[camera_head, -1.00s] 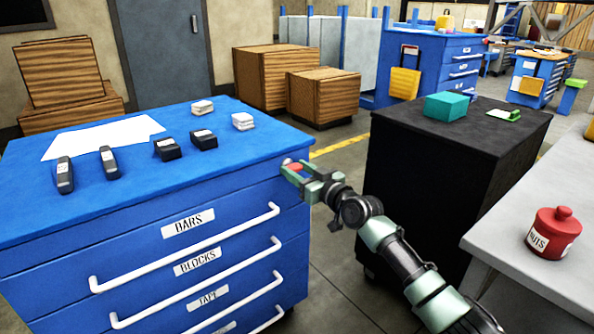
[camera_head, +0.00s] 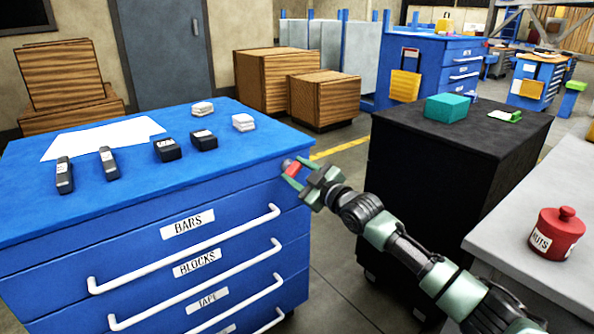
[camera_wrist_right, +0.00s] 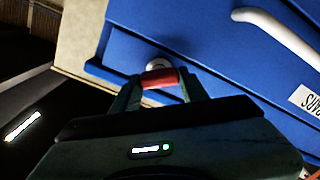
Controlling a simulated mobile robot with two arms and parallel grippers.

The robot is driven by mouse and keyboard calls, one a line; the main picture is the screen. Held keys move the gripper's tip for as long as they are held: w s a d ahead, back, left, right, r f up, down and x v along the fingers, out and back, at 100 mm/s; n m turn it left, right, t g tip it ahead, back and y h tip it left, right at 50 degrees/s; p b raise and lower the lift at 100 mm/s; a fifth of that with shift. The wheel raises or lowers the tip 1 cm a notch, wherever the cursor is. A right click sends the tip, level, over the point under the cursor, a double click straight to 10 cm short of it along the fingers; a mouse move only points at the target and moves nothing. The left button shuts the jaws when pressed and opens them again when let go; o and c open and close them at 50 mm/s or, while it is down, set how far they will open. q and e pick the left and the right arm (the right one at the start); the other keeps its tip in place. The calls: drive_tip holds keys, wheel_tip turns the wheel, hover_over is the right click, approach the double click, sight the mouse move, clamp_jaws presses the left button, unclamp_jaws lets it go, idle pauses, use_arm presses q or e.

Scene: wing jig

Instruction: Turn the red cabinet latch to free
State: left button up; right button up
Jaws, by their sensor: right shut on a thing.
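The red latch (camera_head: 293,170) is at the top right front corner of the blue cabinet (camera_head: 240,200). My right gripper (camera_head: 296,174) is at that corner with its fingers around the latch. In the right wrist view the red latch (camera_wrist_right: 160,78) lies between the two green fingertips of my right gripper (camera_wrist_right: 161,82), in front of a pale round mount (camera_wrist_right: 158,62) on the blue face. The gripper is shut on the latch and hides part of it. My left gripper is not in view.
Black boxes (camera_head: 167,149), white blocks (camera_head: 243,122) and a white sheet (camera_head: 104,137) lie on the cabinet top. White drawer handles (camera_head: 190,250) stick out in front. A black cabinet (camera_head: 450,160) and a grey bench with a red jar (camera_head: 556,234) stand to the right.

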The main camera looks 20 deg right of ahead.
drive_tip(key=shift+r+n+p, duration=0.1)
drive_tip(key=shift+n+p, duration=0.45)
drive_tip(key=shift+n, duration=0.45)
drive_tip(key=n+p, duration=0.1)
drive_tip(key=n, duration=0.1)
drive_tip(key=n+p, duration=0.1)
drive_tip(key=n, duration=0.1)
drive_tip(key=n+p, duration=0.1)
drive_tip(key=n, duration=0.1)
drive_tip(key=shift+a+f+n+p, duration=0.1)
drive_tip(key=shift+f+n+p, duration=0.2)
drive_tip(key=shift+n, duration=0.1)
use_arm(q)
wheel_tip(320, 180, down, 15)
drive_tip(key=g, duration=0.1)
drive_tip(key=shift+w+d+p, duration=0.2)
drive_tip(key=shift+p, duration=0.1)
use_arm(e)
drive_tip(key=shift+n, duration=1.2)
drive_tip(key=o, duration=1.4)
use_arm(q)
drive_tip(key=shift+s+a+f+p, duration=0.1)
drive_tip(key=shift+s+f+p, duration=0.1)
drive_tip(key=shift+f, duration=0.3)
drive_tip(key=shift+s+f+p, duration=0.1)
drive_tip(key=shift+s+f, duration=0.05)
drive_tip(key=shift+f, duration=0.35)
use_arm(e)
drive_tip(key=v, duration=0.8)
